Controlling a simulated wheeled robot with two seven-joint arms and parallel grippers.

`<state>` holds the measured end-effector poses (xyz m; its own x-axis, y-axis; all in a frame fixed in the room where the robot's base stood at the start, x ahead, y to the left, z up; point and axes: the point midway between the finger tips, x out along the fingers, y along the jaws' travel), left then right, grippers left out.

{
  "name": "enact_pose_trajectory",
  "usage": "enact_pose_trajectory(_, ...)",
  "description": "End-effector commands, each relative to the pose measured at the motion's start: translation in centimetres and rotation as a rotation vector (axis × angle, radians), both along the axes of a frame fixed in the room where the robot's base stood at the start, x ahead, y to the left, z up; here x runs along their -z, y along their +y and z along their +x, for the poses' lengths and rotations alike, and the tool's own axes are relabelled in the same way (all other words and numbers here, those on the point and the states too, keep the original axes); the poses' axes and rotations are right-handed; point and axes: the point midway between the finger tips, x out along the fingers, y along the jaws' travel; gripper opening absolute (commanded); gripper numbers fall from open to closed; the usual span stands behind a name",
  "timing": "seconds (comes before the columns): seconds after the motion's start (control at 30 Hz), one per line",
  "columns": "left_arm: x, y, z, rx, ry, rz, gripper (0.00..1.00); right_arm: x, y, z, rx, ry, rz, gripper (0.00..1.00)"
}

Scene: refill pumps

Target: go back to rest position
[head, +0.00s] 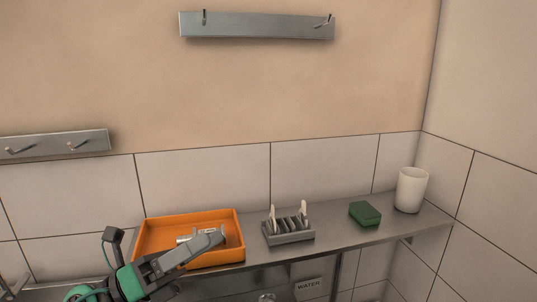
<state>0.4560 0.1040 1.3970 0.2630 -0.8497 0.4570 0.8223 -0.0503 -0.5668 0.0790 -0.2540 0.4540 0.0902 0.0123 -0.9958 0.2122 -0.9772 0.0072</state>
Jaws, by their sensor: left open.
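My left gripper (213,240) comes in from the lower left on its green and grey arm. It is open and shows over the front part of the orange tray (149,233), which stands on the metal shelf (345,237). A small silvery piece (184,238) shows beside the fingers, within the tray's outline. The arm hides part of it, and I cannot tell what it is or whether the fingers touch it. My right gripper is not in view.
A grey slotted rack (289,238) with pale upright pieces, a green sponge-like block (365,213) and a white cup (411,190) stand along the shelf. Hook rails (258,27) are on the wall above. A label reading WATER (309,284) shows below the shelf. A side wall closes the right.

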Motion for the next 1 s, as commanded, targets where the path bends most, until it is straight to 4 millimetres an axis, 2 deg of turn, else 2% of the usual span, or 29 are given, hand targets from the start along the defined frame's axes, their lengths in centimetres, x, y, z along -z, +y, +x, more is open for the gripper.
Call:
enact_pose_trajectory(0.03,0.1,0.8,0.6,-0.024,0.094,-0.115,0.60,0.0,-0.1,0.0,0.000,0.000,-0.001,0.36)
enact_pose_trajectory(0.17,1.3,3.9,2.8,-0.111,0.342,-0.397,0.60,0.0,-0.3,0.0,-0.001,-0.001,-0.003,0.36)
enact_pose_trajectory(0.27,3.9,6.7,4.5,-0.194,0.544,-0.598,0.60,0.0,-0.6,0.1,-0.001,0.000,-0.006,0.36)
enact_pose_trajectory(0.37,7.8,9.3,5.7,-0.290,0.758,-0.785,0.60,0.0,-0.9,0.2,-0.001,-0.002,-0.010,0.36)
enact_pose_trajectory(0.47,12.9,11.7,6.1,-0.400,0.979,-0.958,0.60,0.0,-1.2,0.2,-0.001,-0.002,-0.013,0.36)
enact_pose_trajectory(0.53,17.0,13.1,5.6,-0.487,1.138,-1.068,0.60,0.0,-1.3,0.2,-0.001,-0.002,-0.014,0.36)
enact_pose_trajectory(0.67,25.0,14.7,3.0,-0.664,1.438,-1.250,0.60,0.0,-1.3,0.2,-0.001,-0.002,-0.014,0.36)
enact_pose_trajectory(0.7,27.5,15.0,1.8,-0.722,1.532,-1.298,0.60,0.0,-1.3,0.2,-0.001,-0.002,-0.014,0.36)
enact_pose_trajectory(0.8,32.9,15.1,-2.0,-0.867,1.748,-1.393,0.60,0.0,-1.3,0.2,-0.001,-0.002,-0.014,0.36)
enact_pose_trajectory(0.9,36.8,14.8,-5.8,-0.995,1.924,-1.455,0.60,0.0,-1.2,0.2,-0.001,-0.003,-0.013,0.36)
enact_pose_trajectory(1.0,39.5,14.3,-9.4,-1.106,2.072,-1.490,0.60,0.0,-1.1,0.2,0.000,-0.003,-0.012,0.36)
